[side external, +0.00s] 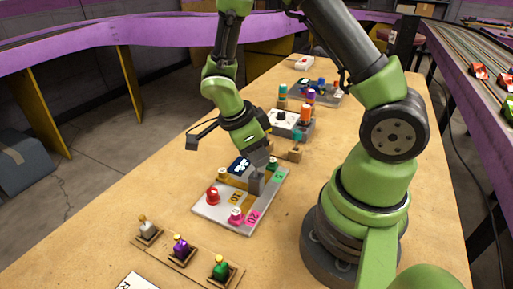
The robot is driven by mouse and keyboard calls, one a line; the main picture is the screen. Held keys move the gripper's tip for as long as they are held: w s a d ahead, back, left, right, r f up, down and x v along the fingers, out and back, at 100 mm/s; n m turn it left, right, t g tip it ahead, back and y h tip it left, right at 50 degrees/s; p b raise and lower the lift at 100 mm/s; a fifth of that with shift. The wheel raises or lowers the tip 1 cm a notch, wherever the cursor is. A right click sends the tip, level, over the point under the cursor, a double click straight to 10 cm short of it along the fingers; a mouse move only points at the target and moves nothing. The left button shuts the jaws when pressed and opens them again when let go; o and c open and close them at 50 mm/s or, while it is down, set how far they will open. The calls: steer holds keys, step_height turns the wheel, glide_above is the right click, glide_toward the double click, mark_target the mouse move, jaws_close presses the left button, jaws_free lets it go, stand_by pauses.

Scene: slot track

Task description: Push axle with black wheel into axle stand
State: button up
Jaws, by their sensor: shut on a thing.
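My gripper (256,187) points down over the right part of a light grey board (215,215) with coloured number labels. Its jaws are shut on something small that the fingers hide. A red knob-like piece (212,195) and a pink one (236,215) stand on the board, left of and in front of my gripper. A green piece (272,163) stands just behind the fingers. I cannot clearly make out an axle with a black wheel. A white block with a dark round spot (281,117) lies farther back. I cannot tell which part is the axle stand.
Three small bases in front hold a white piece (149,228), a purple piece (181,247) and a green piece (219,267). Behind the board stand orange and teal posts (305,114) and a cluster of coloured parts (318,92). The wooden table (150,195) is clear at left.

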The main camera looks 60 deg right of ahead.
steer(key=shift+f, duration=1.25)
steer(key=o, duration=1)
steer(key=v, duration=1)
